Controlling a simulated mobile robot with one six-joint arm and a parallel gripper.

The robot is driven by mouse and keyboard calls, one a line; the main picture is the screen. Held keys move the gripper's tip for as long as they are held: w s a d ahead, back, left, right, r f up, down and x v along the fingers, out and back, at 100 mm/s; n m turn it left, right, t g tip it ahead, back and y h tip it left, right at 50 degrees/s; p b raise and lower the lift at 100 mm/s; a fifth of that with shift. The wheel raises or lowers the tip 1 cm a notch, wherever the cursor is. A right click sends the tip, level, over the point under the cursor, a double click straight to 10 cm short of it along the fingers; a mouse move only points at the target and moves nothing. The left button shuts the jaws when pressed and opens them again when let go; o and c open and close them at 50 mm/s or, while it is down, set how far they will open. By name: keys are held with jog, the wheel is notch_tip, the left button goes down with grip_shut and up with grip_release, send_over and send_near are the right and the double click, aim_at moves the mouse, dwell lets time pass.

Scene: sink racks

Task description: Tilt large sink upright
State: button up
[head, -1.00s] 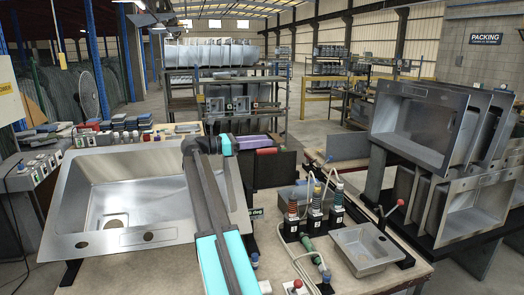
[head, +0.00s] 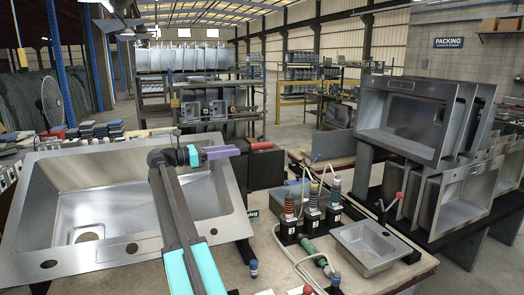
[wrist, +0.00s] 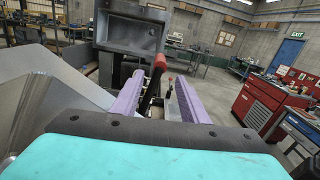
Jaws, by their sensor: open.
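The large steel sink (head: 92,257) lies on the worktable at the left, leaning back, with its open bowl facing up and toward me. My gripper (head: 228,152), with purple fingers, is above the sink's far right edge and points right. In the wrist view my gripper (wrist: 168,84) has its fingers apart with no sink rim between them. The sink (wrist: 45,92) shows at the left of that view, beside the left finger. My arm hides part of the bowl.
A small sink (head: 370,248) and several bottle-like tools (head: 312,208) stand on the table right of the large sink. Upright sinks (head: 405,118) fill a rack at the right.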

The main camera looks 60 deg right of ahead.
aim_at(265, 146)
dwell(0.3)
jog(key=p+x, duration=0.2)
jog(key=x, duration=1.2)
jog(key=shift+p, duration=0.4)
grip_shut()
